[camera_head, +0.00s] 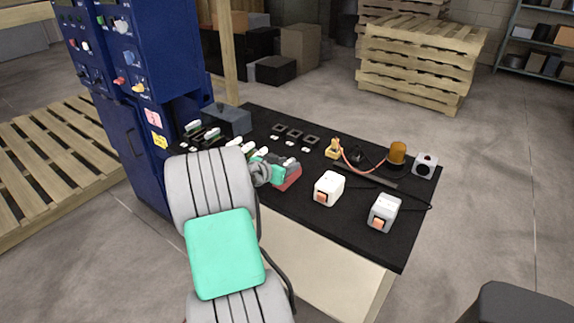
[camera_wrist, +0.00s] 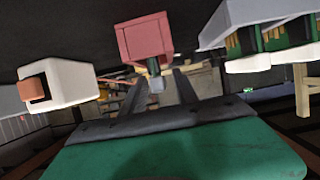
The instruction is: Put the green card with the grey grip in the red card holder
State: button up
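The red card holder (camera_wrist: 145,38) is at the top middle of the wrist view. A green card with a grey grip (camera_wrist: 156,83) stands out from it, its far end at or inside the holder. How deep it sits is hidden. My gripper (camera_wrist: 158,92) is in front of it. Its two dark fingers are spread apart, with the grey grip between them and apparently clear of both. In the head view the red card holder (camera_head: 291,180) shows only partly, behind my green hand (camera_head: 274,173).
White-and-green cards (camera_wrist: 262,38) stand right of the holder in the wrist view. White boxes with orange fronts (camera_head: 329,188) (camera_head: 384,212) stand to the right on the black table (camera_head: 300,212). A blue cabinet (camera_head: 135,80) rises at left. An amber lamp (camera_head: 397,153) is farther back.

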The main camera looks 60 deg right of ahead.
jog(key=shift+r, duration=0.2)
jog(key=v, duration=1.2)
jog(key=w+a+f+n+t+y, duration=0.25)
jog(key=w+a+n, duration=0.2)
jog(key=a, duration=0.45)
jog(key=w+a+f+n+t+y, duration=0.25)
jog(key=w+a, duration=0.25)
jog(key=a, duration=0.4)
jog(key=s+a+n+y, duration=0.2)
jog(key=a+n, duration=0.2)
jog(key=a, duration=0.5)
jog(key=s+a+f+n+y, duration=0.1)
jog(key=s+a+n+y, duration=0.2)
jog(key=a, duration=0.6)
jog(key=s+a+f+n+g+y, duration=0.1)
jog(key=s+a+n+y, duration=0.1)
jog(key=a+n, duration=0.4)
jog(key=a+y, duration=0.1)
jog(key=a, duration=0.3)
jog(key=shift+s+f, duration=0.25)
jog(key=shift+s, duration=0.05)
